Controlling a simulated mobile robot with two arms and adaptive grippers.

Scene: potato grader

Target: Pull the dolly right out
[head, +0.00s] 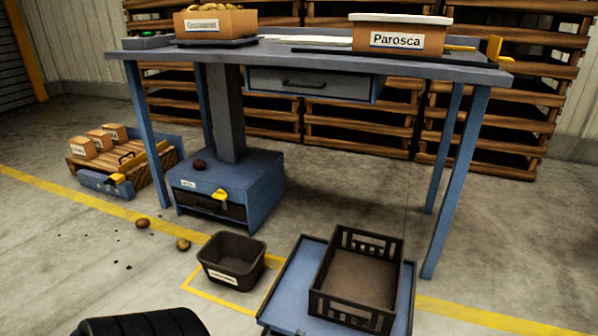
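A flat blue platform (289,286), which looks like a dolly, stands on the floor at the bottom right. A dark slatted crate (352,307) sits on it, and its near end runs to the picture's lower edge. No wheels show. A second low blue carrier (98,184) with a yellow handle stands at the left beyond the table and bears a wooden tray with small boxes; I cannot tell which one the task calls the dolly. Neither of my grippers is in view.
A blue table (440,66) bears labelled boxes. Under it stands a blue cabinet (268,181) with a yellow latch. A dark bin (232,277) sits left of the platform. Potatoes (142,223) lie on the floor. A black ribbed shape (140,323) fills the bottom left.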

